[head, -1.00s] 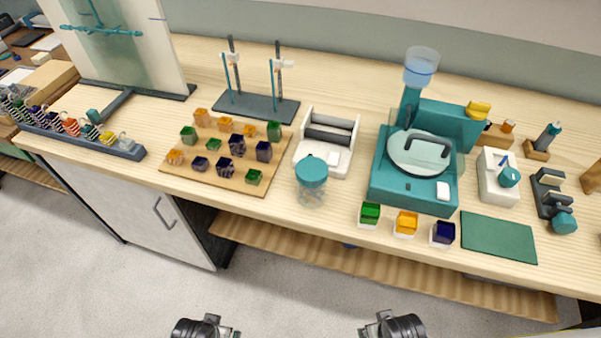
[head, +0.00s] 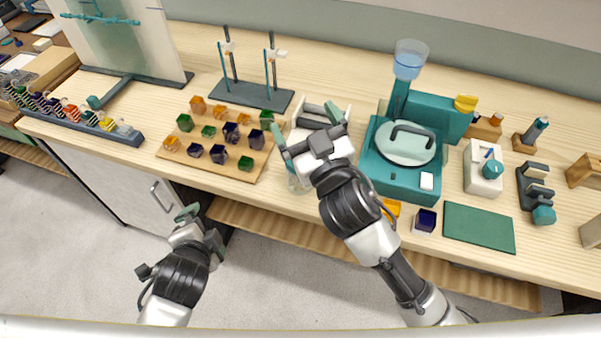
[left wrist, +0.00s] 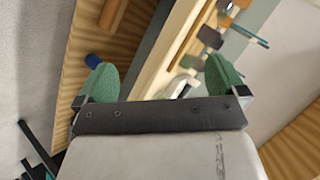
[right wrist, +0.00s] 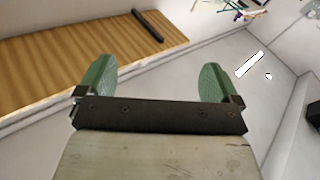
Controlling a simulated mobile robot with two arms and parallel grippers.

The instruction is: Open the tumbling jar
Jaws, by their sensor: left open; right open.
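The tumbling jar (head: 299,182) is a clear jar near the bench's front edge in the head view. Only part of its glass shows; my right gripper covers its teal lid. My right gripper (head: 306,126) is open, its green fingers spread above and around the lid region; I cannot tell whether they touch it. Its fingers also show open in the right wrist view (right wrist: 155,80), with nothing between them. My left gripper (head: 200,225) is open and empty in front of the bench, left of the jar. Its fingers show apart in the left wrist view (left wrist: 162,80).
A white roller stand (head: 343,106) sits just behind the jar. A board of coloured cubes (head: 225,170) lies to the left. A teal machine (head: 372,175) stands to the right, with orange (head: 391,208) and dark blue (head: 425,219) cubes before it. A green mat (head: 480,228) is further right.

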